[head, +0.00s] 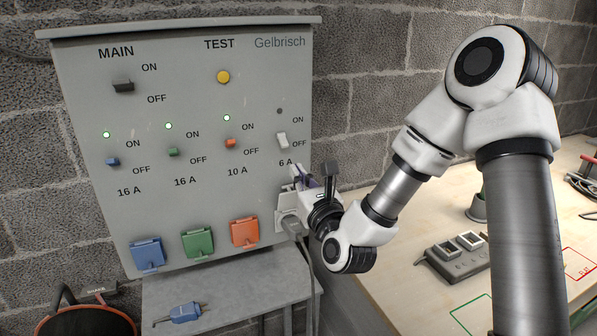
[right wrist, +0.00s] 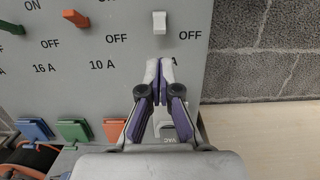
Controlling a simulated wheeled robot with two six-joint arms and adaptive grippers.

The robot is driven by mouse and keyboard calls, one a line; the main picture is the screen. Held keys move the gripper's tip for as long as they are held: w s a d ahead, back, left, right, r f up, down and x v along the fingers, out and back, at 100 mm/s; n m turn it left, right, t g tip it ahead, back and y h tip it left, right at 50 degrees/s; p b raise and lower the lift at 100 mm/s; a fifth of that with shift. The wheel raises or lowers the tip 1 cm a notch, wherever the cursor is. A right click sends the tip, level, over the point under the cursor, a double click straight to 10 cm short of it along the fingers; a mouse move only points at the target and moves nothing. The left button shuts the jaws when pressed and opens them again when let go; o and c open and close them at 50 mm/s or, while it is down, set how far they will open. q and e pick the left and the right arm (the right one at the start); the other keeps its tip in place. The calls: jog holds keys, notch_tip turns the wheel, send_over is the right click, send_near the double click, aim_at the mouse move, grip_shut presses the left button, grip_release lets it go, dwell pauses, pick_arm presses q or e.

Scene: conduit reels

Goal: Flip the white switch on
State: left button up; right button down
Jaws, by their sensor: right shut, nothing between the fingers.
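The white switch (head: 282,140) sits at the right of the grey panel (head: 190,110), above the label 6 A. Its indicator (head: 280,111) is dark. The white switch also shows in the right wrist view (right wrist: 159,22), beyond the fingertips. My right gripper (head: 300,176) is shut and empty, just below the white switch and apart from it in the picture. Its closed fingertips show in the right wrist view (right wrist: 160,62), covering part of the 6 A label. I cannot tell how far they are from the panel face. My left gripper is not in view.
Blue (head: 112,161), green (head: 173,152) and orange (head: 230,143) switches have lit green indicators. A black main switch (head: 123,86) and yellow test button (head: 223,77) sit above. A grey plug (head: 292,224) fills the socket below my gripper. A wooden table (head: 400,230) stands right.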

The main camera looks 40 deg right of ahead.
aim_at(283, 141)
jog(key=p+x, duration=0.1)
jog(key=x, duration=0.6)
jog(key=shift+w, duration=0.15)
jog(key=shift+p, duration=0.3)
